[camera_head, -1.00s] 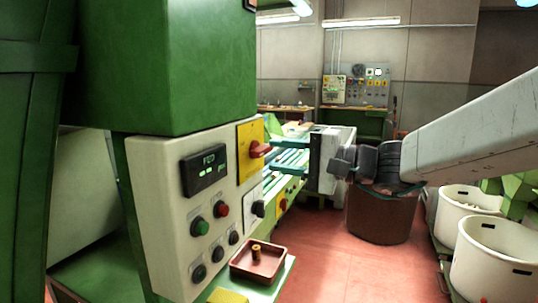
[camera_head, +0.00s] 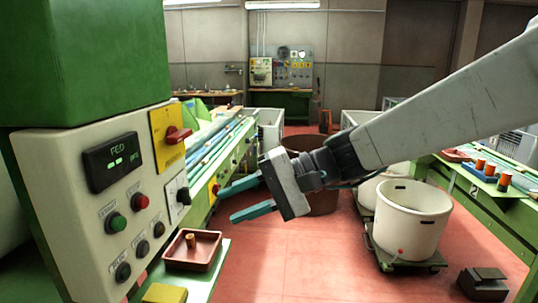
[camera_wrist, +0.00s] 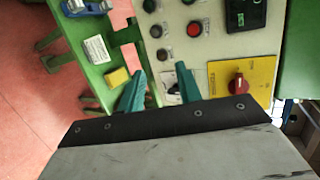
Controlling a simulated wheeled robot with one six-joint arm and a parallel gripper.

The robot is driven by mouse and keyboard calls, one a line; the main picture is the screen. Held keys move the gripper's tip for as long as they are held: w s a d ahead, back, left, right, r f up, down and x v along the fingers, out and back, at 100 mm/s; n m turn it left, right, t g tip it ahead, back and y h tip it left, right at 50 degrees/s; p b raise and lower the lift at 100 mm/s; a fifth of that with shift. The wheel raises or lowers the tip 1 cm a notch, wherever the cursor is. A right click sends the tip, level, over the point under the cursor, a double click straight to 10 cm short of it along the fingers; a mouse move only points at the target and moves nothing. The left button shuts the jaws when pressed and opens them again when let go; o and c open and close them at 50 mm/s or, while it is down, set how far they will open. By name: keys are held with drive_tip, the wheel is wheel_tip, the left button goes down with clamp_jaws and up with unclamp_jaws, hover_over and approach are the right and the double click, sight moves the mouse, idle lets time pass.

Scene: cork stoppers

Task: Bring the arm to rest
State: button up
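My gripper (camera_head: 227,205) is in the middle of the head view, at the end of my arm reaching in from the upper right. Its two teal fingers point left toward the machine's control panel (camera_head: 78,215). The fingers are apart with nothing between them. In the wrist view, the gripper (camera_wrist: 159,72) shows both teal fingers spread in front of the panel (camera_wrist: 205,50), with its red switch (camera_wrist: 238,86) to their right. The gripper hangs clear above the red floor.
A red-brown tray (camera_head: 207,263) with one cork stands on a green ledge below the panel, near a yellow block (camera_head: 165,293). White tubs (camera_head: 408,235) on a dolly and a brown bin (camera_head: 322,205) stand right and behind. A green bench (camera_head: 480,205) lines the right.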

drive_tip(key=s+d+f+t+h, duration=0.1)
drive_tip(key=s+d+h, duration=0.3)
drive_tip(key=d, duration=0.7)
drive_tip(key=s+d+f+t+h, duration=0.1)
drive_tip(key=s+d+f+h, duration=0.3)
drive_tip(key=s+d, duration=0.3)
drive_tip(key=s+d+f+t+h, duration=0.1)
drive_tip(key=s+d+h, duration=0.4)
drive_tip(key=d, duration=1)
drive_tip(key=shift+s+d+f, duration=0.15)
drive_tip(key=shift+s+f, duration=0.05)
drive_tip(key=shift+f, duration=0.65)
